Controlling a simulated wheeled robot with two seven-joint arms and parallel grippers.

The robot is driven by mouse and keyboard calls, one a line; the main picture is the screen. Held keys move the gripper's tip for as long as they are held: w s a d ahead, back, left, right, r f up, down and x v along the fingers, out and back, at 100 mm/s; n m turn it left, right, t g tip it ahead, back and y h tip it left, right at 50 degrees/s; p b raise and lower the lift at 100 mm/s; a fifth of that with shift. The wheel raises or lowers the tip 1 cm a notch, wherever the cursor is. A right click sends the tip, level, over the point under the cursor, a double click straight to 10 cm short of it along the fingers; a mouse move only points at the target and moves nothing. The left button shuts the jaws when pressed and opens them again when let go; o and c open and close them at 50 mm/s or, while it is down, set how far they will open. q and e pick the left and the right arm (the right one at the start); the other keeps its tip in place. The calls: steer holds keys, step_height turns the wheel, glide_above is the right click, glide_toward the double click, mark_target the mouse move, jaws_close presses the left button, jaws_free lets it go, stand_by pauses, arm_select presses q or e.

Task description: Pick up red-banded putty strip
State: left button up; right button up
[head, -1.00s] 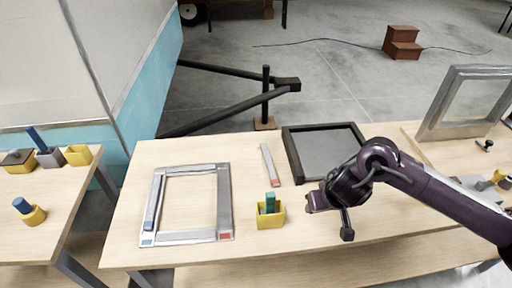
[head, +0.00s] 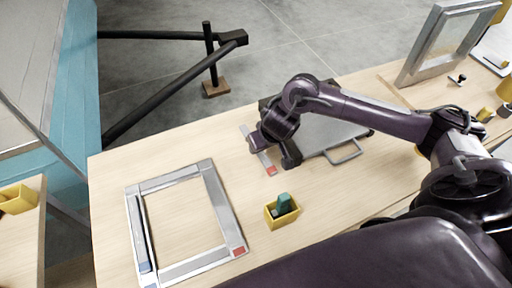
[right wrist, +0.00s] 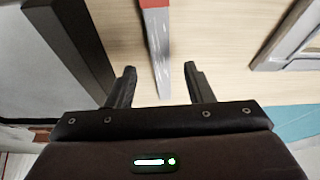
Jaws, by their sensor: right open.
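The red-banded putty strip (head: 246,133) is a thin grey strip with a red end, lying loose on the wooden table between the grey window frame and the dark-framed panel. My right gripper (head: 273,150) is over it and hides part of its middle. In the right wrist view the strip (right wrist: 158,50) runs between the two open fingers (right wrist: 160,84), with its red band at the top edge. The jaws are open and empty; the height above the strip is hard to tell. My left gripper is not in view.
A grey window frame (head: 216,200), with red and blue marks at its corners, lies to the left. A yellow bin (head: 285,219) holding a green-topped item stands nearer me. The dark-framed panel (head: 330,132) with a handle lies right of the strip. Table between frame and bin is clear.

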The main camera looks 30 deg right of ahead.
steer(key=x, duration=0.3)
steer(key=shift+w+f, duration=0.15)
steer(key=shift+f, duration=0.1)
steer(key=c, duration=0.5)
jaws_close()
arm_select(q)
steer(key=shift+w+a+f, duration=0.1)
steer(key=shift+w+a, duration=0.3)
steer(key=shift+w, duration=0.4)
arm_select(e)
steer(key=shift+r, duration=0.1)
